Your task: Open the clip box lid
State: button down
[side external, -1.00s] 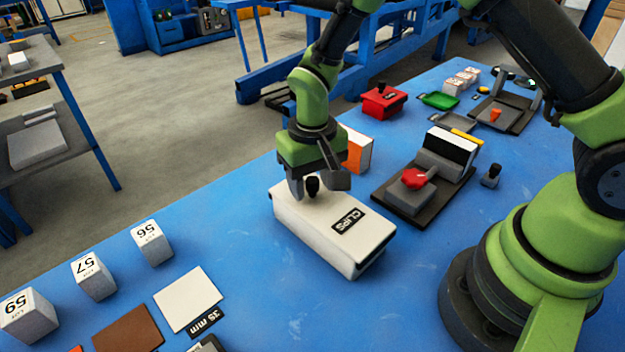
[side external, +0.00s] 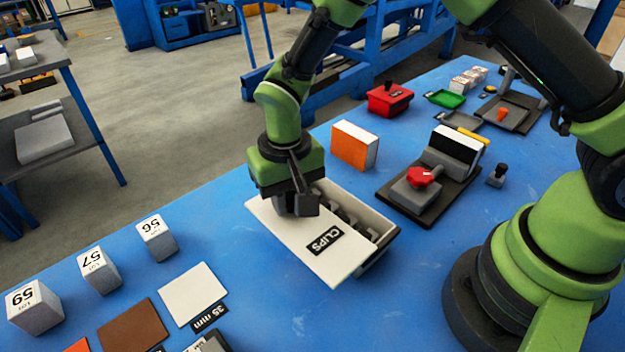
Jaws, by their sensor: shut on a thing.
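The clip box (side external: 385,236) is a white box in the middle of the blue table. Its flat white lid (side external: 290,233), with a black CLIPS label (side external: 325,241), is shifted to the front left, so part of the inside is uncovered. Dark grey clips (side external: 345,212) show in the gap along the far right side. My gripper (side external: 297,207) is over the rear part of the lid and is shut on the lid's knob, which its fingers hide.
An orange-and-white block (side external: 354,146) stands behind the box. A dark fixture with a red knob (side external: 420,177) is to the right. Numbered blocks (side external: 98,270) and a white square (side external: 192,294) lie to the left.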

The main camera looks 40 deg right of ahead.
aim_at(272, 221)
jog(key=a, duration=0.3)
jog(key=shift+a, duration=0.3)
jog(key=c, duration=0.9)
grip_release()
jog(key=shift+c, duration=0.2)
notch_tip(272, 221, up, 10)
